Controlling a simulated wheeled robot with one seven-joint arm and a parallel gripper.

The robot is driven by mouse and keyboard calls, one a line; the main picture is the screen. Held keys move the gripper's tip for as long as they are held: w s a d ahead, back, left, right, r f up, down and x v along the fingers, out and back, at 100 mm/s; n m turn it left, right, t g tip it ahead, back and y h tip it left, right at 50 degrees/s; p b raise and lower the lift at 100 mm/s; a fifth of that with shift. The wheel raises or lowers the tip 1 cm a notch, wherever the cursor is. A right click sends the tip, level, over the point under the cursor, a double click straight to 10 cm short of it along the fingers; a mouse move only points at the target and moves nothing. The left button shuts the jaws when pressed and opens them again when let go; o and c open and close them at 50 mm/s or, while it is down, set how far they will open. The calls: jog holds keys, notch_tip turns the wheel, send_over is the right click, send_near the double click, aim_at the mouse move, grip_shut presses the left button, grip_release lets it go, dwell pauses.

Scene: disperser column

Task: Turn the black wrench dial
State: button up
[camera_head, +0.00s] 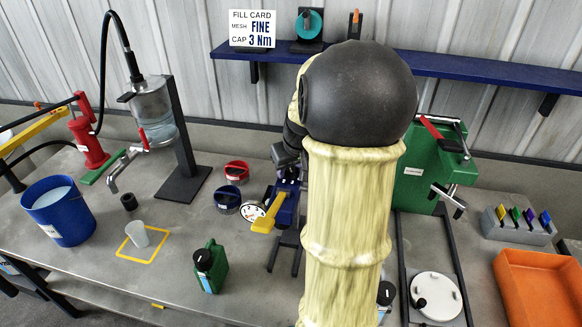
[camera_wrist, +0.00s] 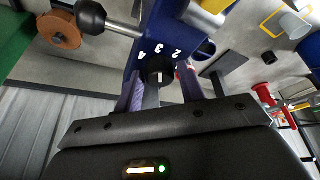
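The black wrench dial (camera_wrist: 159,72) sits on a blue wrench body (camera_wrist: 165,28), with white numbers 4, 3 and 2 printed around it. It has a white mark and a small red mark beside it. My gripper (camera_wrist: 161,80) is open, its two fingers on either side of the dial in the wrist view. I cannot tell whether they touch it. In the head view the blue body (camera_head: 289,203) with a yellow lever (camera_head: 267,216) stands on the bench. My gripper (camera_head: 288,172) is above it, partly hidden by my arm, and the dial cannot be made out there.
A round white gauge (camera_head: 252,210), red cup (camera_head: 237,172), blue-rimmed cup (camera_head: 227,199) and green bottle (camera_head: 211,266) stand left of the wrench. A green box (camera_head: 425,175) stands to the right. A blue shelf (camera_head: 470,72) runs along the wall behind.

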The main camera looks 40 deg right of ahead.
jog(key=v, duration=1.7)
jog(key=shift+s+r+b, duration=0.15)
jog(key=shift+b, duration=0.3)
